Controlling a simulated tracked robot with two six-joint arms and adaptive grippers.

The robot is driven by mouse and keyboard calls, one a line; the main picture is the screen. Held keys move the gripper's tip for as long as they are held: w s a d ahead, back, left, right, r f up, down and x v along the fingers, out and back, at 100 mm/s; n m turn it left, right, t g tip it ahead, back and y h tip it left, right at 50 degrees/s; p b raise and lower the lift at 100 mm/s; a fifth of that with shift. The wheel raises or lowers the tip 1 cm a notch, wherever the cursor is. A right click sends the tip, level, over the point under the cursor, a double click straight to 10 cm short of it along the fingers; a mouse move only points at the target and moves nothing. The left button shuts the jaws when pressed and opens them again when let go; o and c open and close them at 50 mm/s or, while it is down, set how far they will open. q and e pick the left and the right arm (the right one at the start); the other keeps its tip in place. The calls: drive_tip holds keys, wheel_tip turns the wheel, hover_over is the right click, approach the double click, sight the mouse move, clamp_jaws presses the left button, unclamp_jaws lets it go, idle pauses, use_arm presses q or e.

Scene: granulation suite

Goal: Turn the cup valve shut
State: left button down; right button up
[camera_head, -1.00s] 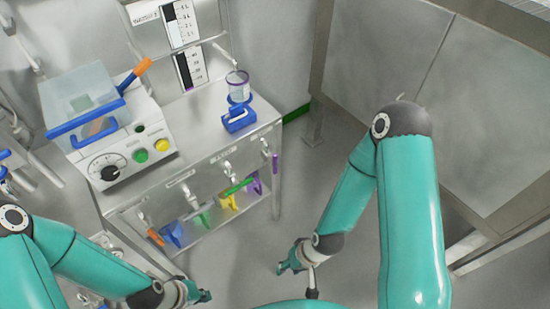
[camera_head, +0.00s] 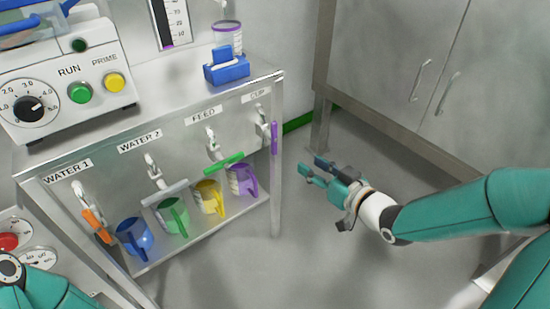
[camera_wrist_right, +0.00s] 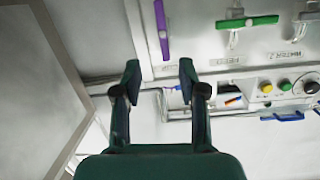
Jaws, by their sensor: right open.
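The cup valve's purple handle (camera_head: 274,138) hangs upright at the right end of the valve row, below the CUP label (camera_head: 258,96). In the right wrist view the purple handle (camera_wrist_right: 162,30) shows at the top, ahead of the fingers. My right gripper (camera_head: 311,165) is open and empty, to the right of the purple handle and apart from it. Its two spread fingers (camera_wrist_right: 160,68) also show in the wrist view. My left gripper is out of the frame; only part of that arm shows at the lower left.
The feed valve's green handle (camera_head: 223,163) and the Water 2 valve's grey handle (camera_head: 165,194) lie crosswise. The Water 1 valve's orange handle (camera_head: 97,226) slants down. Several coloured jugs stand on the shelf below. A cabinet (camera_head: 400,70) stands at the right; floor between is clear.

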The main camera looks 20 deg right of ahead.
sight(276, 130)
drive_tip(key=shift+n+t+y, duration=0.6)
drive_tip(key=shift+n+t, duration=0.3)
drive_tip(key=b+x, duration=0.2)
drive_tip(key=x, duration=0.3)
drive_tip(key=r+b+x, duration=0.1)
drive_tip(key=b+x, duration=0.1)
drive_tip(key=x, duration=0.3)
drive_tip(key=b+x, duration=0.2)
drive_tip(key=x, duration=0.3)
drive_tip(key=shift+w+r, duration=0.25)
drive_tip(key=shift+w, duration=0.05)
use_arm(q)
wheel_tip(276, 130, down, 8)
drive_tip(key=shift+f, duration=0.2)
use_arm(e)
clamp_jaws()
